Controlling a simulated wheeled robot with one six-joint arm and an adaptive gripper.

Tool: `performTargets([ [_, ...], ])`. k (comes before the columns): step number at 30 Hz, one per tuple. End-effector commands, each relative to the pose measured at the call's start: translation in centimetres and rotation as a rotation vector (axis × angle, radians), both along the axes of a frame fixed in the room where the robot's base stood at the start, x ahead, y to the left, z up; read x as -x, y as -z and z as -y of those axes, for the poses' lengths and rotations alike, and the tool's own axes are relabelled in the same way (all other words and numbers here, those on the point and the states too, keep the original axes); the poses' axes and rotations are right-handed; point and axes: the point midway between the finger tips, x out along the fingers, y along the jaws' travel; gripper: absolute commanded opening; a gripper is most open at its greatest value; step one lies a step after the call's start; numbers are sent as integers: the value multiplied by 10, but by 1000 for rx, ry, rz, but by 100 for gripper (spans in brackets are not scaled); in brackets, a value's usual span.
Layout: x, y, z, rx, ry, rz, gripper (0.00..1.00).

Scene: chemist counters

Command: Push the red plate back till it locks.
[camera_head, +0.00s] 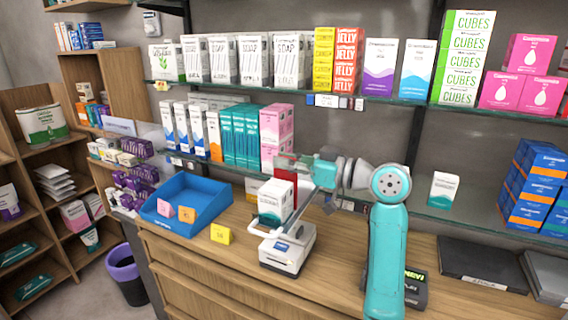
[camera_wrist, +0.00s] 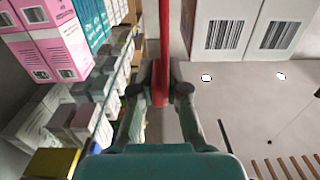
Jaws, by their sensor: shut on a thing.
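The red plate (camera_head: 288,174) stands upright just behind a white box on the counter, at the shelf's front. In the wrist view the red plate (camera_wrist: 164,45) shows edge-on as a narrow red strip running up from between my fingertips. My gripper (camera_head: 305,174) reaches it from the right, and in the wrist view my gripper (camera_wrist: 160,88) is closed on its near end. The plate's lower part is hidden behind the box in the head view. I cannot tell whether it is locked.
Glass shelves with boxes run behind. Dark flat panels (camera_head: 480,262) lie right.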

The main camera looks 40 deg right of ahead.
Motion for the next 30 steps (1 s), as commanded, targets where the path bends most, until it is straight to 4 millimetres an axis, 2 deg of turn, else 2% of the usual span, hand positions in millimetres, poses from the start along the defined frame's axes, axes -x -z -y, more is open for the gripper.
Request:
performTargets([
  [6, -18, -1, 51, -2, 4, -2, 0],
  [10, -26, -1, 72, -1, 3, -1, 0],
  [15, -30, 0, 84, -1, 2, -1, 0],
  [23, -30, 0, 84, 0, 1, -1, 0],
  [24, -30, 0, 83, 0, 1, -1, 19],
  [27, -30, 0, 83, 0, 1, -1, 40],
  [30, -30, 0, 83, -1, 1, -1, 40],
])
